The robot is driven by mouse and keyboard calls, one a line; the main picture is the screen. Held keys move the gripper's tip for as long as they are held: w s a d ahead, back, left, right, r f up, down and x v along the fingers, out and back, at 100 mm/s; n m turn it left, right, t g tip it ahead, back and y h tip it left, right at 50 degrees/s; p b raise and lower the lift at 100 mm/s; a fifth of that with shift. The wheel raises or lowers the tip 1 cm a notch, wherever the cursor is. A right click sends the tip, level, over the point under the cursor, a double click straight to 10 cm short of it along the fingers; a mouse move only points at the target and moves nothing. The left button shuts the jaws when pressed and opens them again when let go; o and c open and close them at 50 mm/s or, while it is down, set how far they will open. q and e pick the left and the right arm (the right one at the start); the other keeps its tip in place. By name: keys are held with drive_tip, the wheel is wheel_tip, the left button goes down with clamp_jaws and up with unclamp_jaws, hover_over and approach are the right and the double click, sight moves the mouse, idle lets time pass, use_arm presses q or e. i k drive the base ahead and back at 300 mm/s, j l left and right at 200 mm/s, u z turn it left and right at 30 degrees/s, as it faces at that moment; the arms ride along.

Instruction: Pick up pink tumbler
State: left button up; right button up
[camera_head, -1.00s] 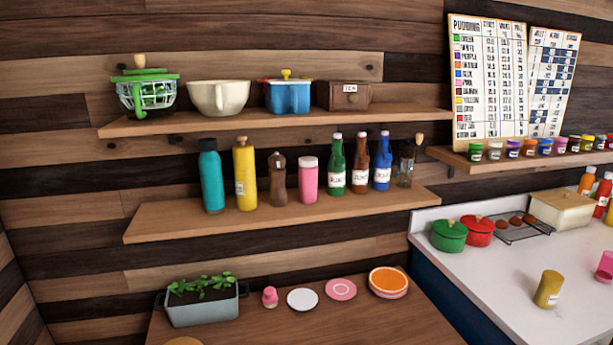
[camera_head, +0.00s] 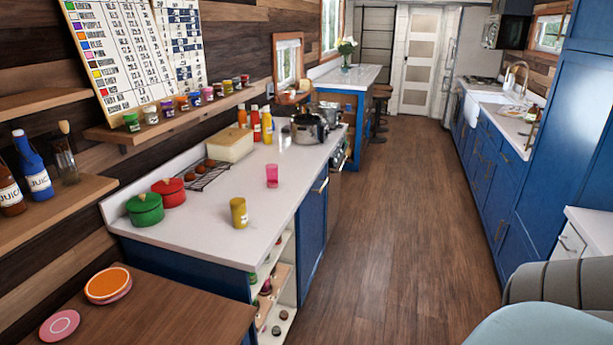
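The pink tumbler (camera_head: 272,175) stands upright on the white counter (camera_head: 215,222), toward its right edge. It is small and see-through pink. A yellow tumbler (camera_head: 239,213) stands on the same counter, nearer and to the left of it. Neither of my grippers shows in the head view.
Green (camera_head: 145,209) and red (camera_head: 170,192) pots, a wire rack (camera_head: 206,176), a cream box (camera_head: 230,145) and sauce bottles (camera_head: 256,124) line the counter's wall side. A wooden table (camera_head: 180,318) adjoins its near end. The wooden floor (camera_head: 390,225) to the right is open; chairs (camera_head: 560,290) stand front right.

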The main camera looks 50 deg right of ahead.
sight(271, 170)
drive_tip(key=z, duration=1.3)
drive_tip(key=i+u, duration=0.15)
drive_tip(key=u, duration=0.5)
drive_tip(key=i+l+u, duration=0.4)
drive_tip(key=l, duration=0.2)
drive_tip(key=i+l+u, duration=0.25)
drive_tip(key=k+l, duration=0.05)
drive_tip(key=l, duration=0.05)
